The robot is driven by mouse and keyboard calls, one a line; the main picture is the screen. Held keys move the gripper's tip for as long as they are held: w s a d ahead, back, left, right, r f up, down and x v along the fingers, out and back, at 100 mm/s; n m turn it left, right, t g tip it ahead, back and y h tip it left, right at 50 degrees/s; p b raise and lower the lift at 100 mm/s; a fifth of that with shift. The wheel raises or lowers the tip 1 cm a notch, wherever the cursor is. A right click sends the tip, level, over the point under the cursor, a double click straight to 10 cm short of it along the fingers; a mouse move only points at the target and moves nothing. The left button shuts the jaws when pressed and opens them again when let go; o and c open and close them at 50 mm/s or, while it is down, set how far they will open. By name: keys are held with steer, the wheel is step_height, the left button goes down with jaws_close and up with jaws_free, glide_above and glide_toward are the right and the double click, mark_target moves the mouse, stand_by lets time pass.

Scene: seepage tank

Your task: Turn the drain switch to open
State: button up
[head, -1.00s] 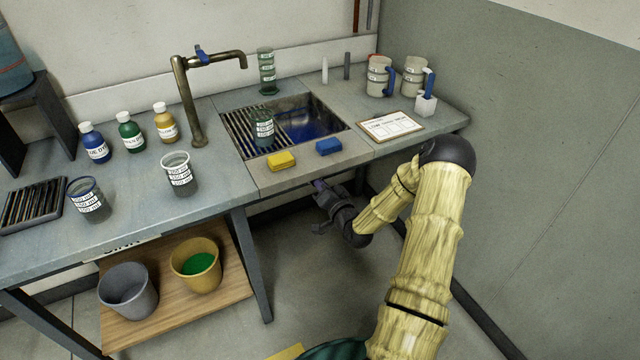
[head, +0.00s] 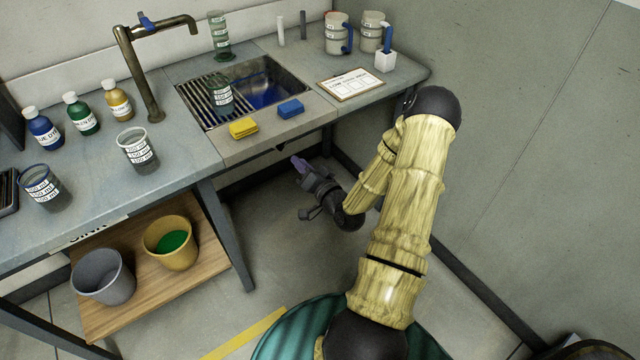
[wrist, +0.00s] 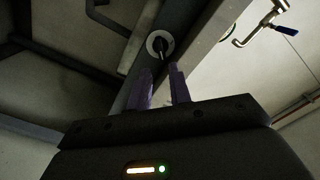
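The drain switch (wrist: 159,44) shows in the wrist view as a pale round plate with a dark knob, set in a dark bar under the bench. Its open and shut marks are too small to read. In the head view it is not clearly made out beneath the bench's front edge. My gripper (head: 299,164) is in front of and below the sink's front edge, pointing toward the bench. In the wrist view, my gripper (wrist: 162,84) has its two purple fingers apart with nothing between them. The switch lies just beyond the fingertips, with a gap visible.
The sink (head: 262,82) holds blue liquid and a slatted rack with a beaker. A yellow sponge (head: 242,128) and a blue sponge (head: 291,109) lie on its front ledge. A bench leg (head: 228,236) stands left of my gripper. The floor below my gripper is clear.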

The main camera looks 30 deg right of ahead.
steer(key=s, duration=0.8)
steer(key=shift+s+d, duration=0.15)
steer(key=shift+s, duration=0.25)
steer(key=w+a+f+n+g, duration=0.1)
steer(key=w+a+n+g, duration=0.1)
steer(key=a+n+g, duration=0.6)
steer(key=s+a+r+g, duration=0.7)
steer(key=s+a+r, duration=0.3)
steer(key=s, duration=0.2)
step_height(320, 180, up, 19)
steer(key=p, duration=1.7)
steer(key=shift+f+n+h+p, duration=0.2)
steer(key=shift+n+h+p, duration=0.1)
steer(key=shift+n+p, duration=0.1)
